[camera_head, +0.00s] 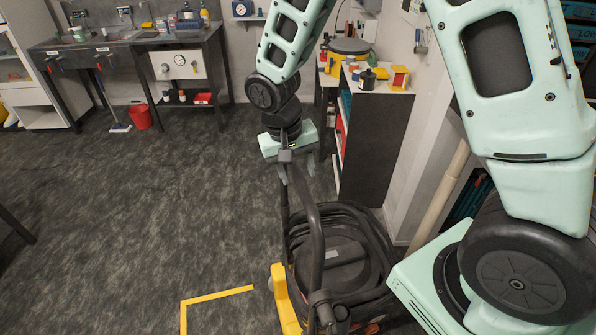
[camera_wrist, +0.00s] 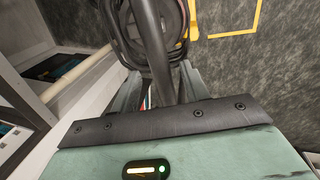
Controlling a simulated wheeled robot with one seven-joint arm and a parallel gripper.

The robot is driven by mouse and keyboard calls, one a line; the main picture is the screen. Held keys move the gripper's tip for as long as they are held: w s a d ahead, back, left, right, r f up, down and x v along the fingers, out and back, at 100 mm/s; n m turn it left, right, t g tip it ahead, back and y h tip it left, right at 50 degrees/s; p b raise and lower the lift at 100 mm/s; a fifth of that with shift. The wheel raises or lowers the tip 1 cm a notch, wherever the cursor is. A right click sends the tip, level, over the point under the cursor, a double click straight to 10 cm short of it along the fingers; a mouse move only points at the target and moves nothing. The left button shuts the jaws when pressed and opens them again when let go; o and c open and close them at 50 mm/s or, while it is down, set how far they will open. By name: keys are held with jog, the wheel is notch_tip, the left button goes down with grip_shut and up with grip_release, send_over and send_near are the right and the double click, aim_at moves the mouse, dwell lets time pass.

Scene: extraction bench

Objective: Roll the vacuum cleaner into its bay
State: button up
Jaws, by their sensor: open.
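The vacuum cleaner (camera_head: 345,252) is a dark canister with a coiled black hose, a yellow part (camera_head: 283,296) on its left side and a tall dark push handle (camera_head: 317,235). It stands on the floor at the lower middle of the head view. My gripper (camera_head: 287,157) is at the upper end of the handle. In the wrist view, the handle tube (camera_wrist: 157,50) runs between the spread fingers of my gripper (camera_wrist: 158,80), which is open; whether either finger touches it cannot be told. Yellow floor tape (camera_head: 217,295) forms a corner left of the vacuum; it also shows in the wrist view (camera_wrist: 245,30).
A dark-sided shelf unit (camera_head: 375,145) and a white wall stand close behind and right of the vacuum. A sink bench (camera_head: 130,40), a red bucket (camera_head: 140,117) and a brush (camera_head: 120,127) are at the back left.

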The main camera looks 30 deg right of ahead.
jog(key=shift+d+f, duration=0.2)
jog(key=shift+f, duration=0.7)
grip_shut()
jog(key=shift+a, duration=0.15)
